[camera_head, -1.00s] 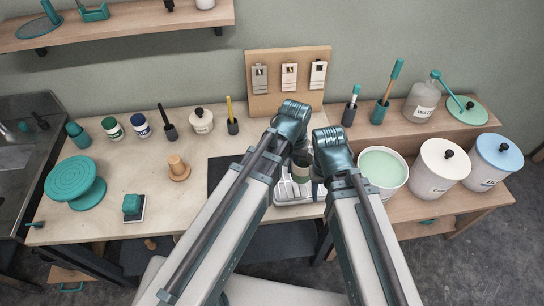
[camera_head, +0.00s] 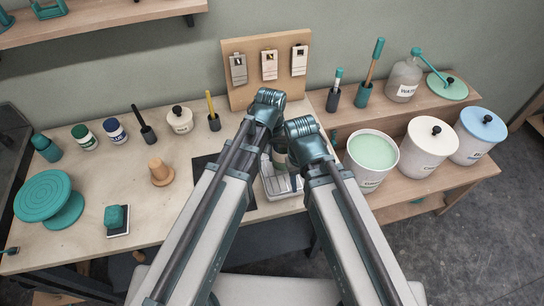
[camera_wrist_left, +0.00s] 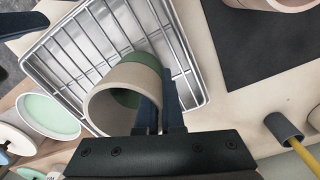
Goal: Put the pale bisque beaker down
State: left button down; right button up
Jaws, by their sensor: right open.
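The pale bisque beaker (camera_wrist_left: 107,108) shows in the left wrist view with its mouth toward the camera and a green area inside. My left gripper (camera_wrist_left: 160,117) has one finger inside the mouth and one outside, shut on the beaker's wall. The beaker is over the wire rack (camera_wrist_left: 80,42); I cannot tell whether it touches it.
A dark mat (camera_wrist_left: 265,45) lies beside the rack. A bucket of pale green liquid (camera_head: 372,152) and two lidded tubs (camera_head: 427,150) stand to the right.

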pick_arm(q)
jog(key=shift+d, duration=0.1)
pick_arm(e)
jog(key=shift+d, duration=0.1)
pick_arm(q)
jog(key=c, duration=1.5)
grip_release()
jog(key=shift+f, duration=0.15)
pick_arm(e)
jog(key=shift+f, duration=0.15)
pick_arm(q)
jog(key=o, duration=0.4)
jog(key=shift+o, duration=0.2)
jog(key=r+p, duration=1.2)
jog(key=shift+a+r, duration=0.2)
jog(key=shift+r, duration=0.05)
jog(key=s+a+m+y, duration=0.1)
jog(key=s+a+m, duration=0.1)
jog(key=s, duration=0.7)
jog(key=shift+s+a+m+y, duration=0.3)
jog(key=shift+s+a+m, duration=0.05)
jog(key=shift+m, duration=0.15)
pick_arm(e)
notch_tip(320, 180, up, 12)
jog(key=shift+r, duration=0.2)
